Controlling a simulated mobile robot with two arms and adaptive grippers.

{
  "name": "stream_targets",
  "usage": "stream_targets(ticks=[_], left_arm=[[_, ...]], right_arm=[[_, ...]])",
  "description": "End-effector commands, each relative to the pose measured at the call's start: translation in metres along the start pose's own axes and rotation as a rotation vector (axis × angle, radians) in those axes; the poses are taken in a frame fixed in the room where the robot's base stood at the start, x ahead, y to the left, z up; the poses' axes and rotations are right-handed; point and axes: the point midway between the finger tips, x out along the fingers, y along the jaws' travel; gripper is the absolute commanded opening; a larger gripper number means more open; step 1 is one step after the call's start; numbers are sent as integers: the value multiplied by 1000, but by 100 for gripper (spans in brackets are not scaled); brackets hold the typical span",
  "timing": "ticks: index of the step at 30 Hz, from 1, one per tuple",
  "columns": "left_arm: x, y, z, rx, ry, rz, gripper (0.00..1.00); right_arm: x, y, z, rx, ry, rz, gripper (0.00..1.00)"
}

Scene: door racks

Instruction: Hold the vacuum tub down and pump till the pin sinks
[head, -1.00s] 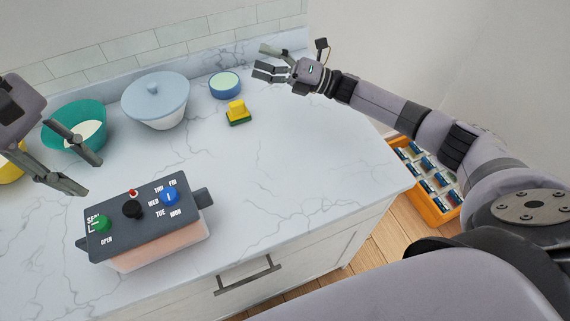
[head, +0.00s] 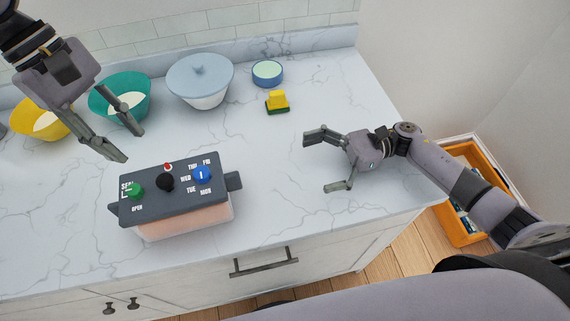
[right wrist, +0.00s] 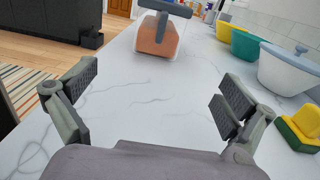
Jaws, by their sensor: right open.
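The vacuum tub (head: 187,228) stands on the counter, a clear box with pinkish contents under a dark grey lid (head: 150,207). The lid carries a green knob (head: 135,191), a black knob (head: 165,182), a blue day dial (head: 202,175) and a small red pin (head: 168,167) that stands up. In the right wrist view the tub (right wrist: 158,38) is ahead at the top, beyond the fingers. My left gripper (head: 129,143) is open and empty, above and behind the tub's left part. My right gripper (head: 325,163) is open and empty, to the right of the tub, its fingers pointing at it.
A yellow bowl (head: 38,123), a teal bowl (head: 104,107), a lidded blue-white bowl (head: 199,84), a round blue container (head: 267,72) and a sponge (head: 277,101) line the back. The counter between tub and right gripper is clear. An orange crate (head: 456,219) sits beyond the counter's right end.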

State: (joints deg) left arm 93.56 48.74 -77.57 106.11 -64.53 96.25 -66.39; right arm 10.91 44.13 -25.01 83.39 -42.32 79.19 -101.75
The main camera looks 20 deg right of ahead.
Motion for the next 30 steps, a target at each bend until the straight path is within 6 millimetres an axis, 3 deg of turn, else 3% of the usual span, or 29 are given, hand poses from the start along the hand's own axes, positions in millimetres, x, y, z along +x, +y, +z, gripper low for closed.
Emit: stream_targets(ticks=[8, 30], left_arm=[[0, 0, 0, 0, 0, 0, 33], [0, 0, 0, 0, 0, 0, 33]], right_arm=[[18, 0, 0, 0, -1, 2, 100], [156, 0, 1, 1, -3, 2, 100]])
